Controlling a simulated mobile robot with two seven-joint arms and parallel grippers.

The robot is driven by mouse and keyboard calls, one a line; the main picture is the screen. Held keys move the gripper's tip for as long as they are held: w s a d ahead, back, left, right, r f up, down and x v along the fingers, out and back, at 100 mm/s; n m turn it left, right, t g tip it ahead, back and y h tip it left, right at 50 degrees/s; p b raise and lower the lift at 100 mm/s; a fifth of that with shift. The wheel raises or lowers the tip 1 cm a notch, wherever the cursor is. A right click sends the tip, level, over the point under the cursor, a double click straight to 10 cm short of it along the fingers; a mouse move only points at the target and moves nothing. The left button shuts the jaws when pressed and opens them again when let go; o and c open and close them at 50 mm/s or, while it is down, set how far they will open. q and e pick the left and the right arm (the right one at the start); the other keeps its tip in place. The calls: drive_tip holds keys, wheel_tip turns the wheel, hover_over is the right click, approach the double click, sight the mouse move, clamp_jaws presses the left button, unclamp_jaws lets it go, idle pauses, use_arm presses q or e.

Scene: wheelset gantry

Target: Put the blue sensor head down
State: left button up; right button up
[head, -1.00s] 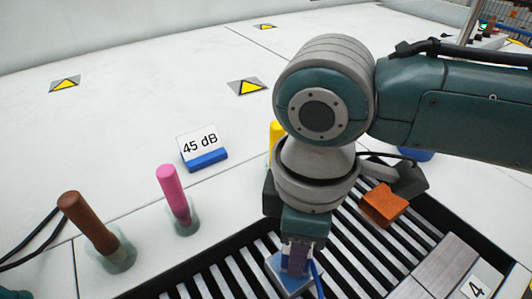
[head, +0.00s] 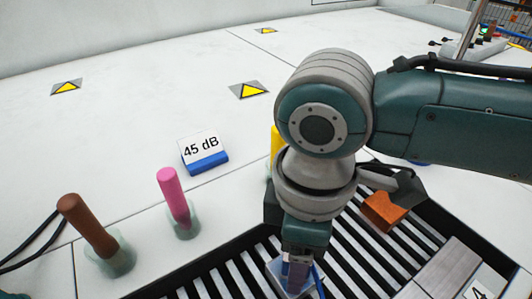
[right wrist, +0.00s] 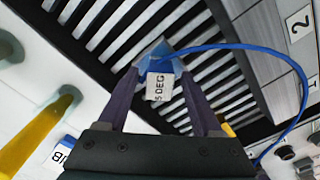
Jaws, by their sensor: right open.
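The blue sensor head (right wrist: 157,50) has a white label reading "5 DEG" and a blue cable. In the right wrist view it sits over the black slatted grate, between the tips of my right gripper (right wrist: 160,72). In the head view the sensor head (head: 283,281) is at the bottom, at the near part of the grate, partly covered by my right gripper (head: 298,275). The right gripper is open, pointing down, with a finger on either side of the sensor head. Whether the fingers touch it cannot be told. My left gripper is not in view.
A pink peg (head: 172,195), a brown peg (head: 88,225) and a partly hidden yellow peg (head: 275,142) stand along the grate (head: 225,270). A blue-based "45 dB" sign (head: 205,155) stands behind them. An orange block (head: 383,211) is right of my gripper. The white surface behind is mostly clear.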

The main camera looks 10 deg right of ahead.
wheel_tip(320, 180, up, 12)
drive_tip(key=p, duration=0.4)
drive_tip(key=s+a+f+m+t+y, duration=0.2)
drive_tip(key=s+a+m+y, duration=0.2)
drive_tip(key=s+a, duration=0.1)
drive_tip(key=s+d+m+t+h, duration=0.1)
drive_tip(key=s+d+m+h, duration=0.2)
drive_tip(key=s+d+m, duration=0.4)
drive_tip(key=d+f, duration=0.1)
drive_tip(key=d, duration=0.6)
drive_tip(key=shift+d+t+h, duration=0.15)
drive_tip(key=shift+t+h, duration=0.15)
drive_tip(key=shift+h, duration=0.1)
drive_tip(key=shift+s+r, duration=0.1)
drive_tip(key=shift+r, duration=0.1)
wheel_tip(320, 180, up, 53)
drive_tip(key=p, duration=5.3)
drive_tip(key=shift+r, duration=0.2)
